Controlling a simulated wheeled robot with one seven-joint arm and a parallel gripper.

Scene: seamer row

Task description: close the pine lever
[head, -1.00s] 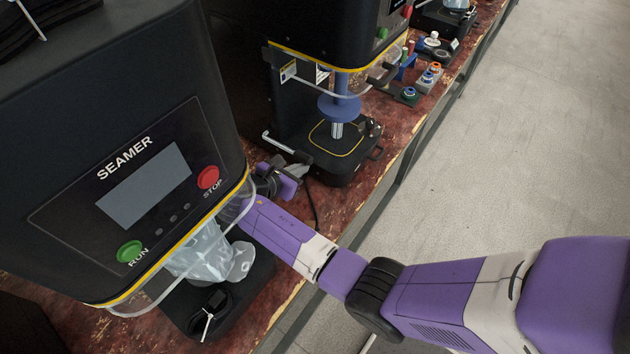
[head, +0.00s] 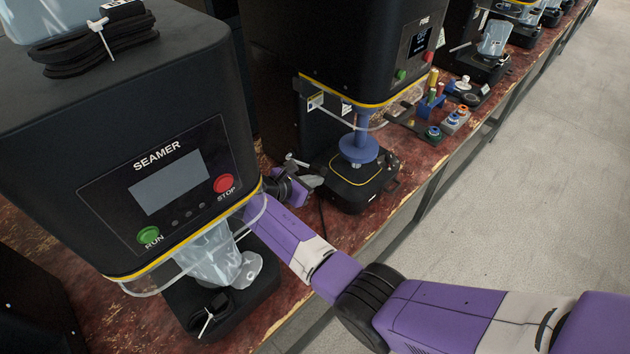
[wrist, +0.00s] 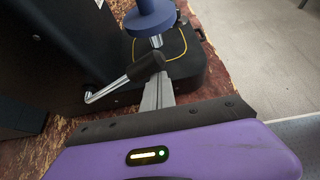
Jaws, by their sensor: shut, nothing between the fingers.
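The pine machine (head: 345,40) is the second black seamer along the bench, with a lit screen. Its lever is a silver bar (wrist: 116,86) ending in a black grip (wrist: 147,67), low at the left of the machine's base in the wrist view. In the head view the lever (head: 296,162) is small and partly hidden by my gripper. My gripper (wrist: 158,92) is shut and empty. Its fingertips are right at the black grip; I cannot tell whether they touch it.
The nearer seamer (head: 165,185) stands close to my arm, with a clear guard and a bagged item (head: 215,258) under it. A blue plunger (head: 358,150) hangs over the pine machine's base (head: 352,198). Coloured parts (head: 455,118) stand beyond it. The floor at right is clear.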

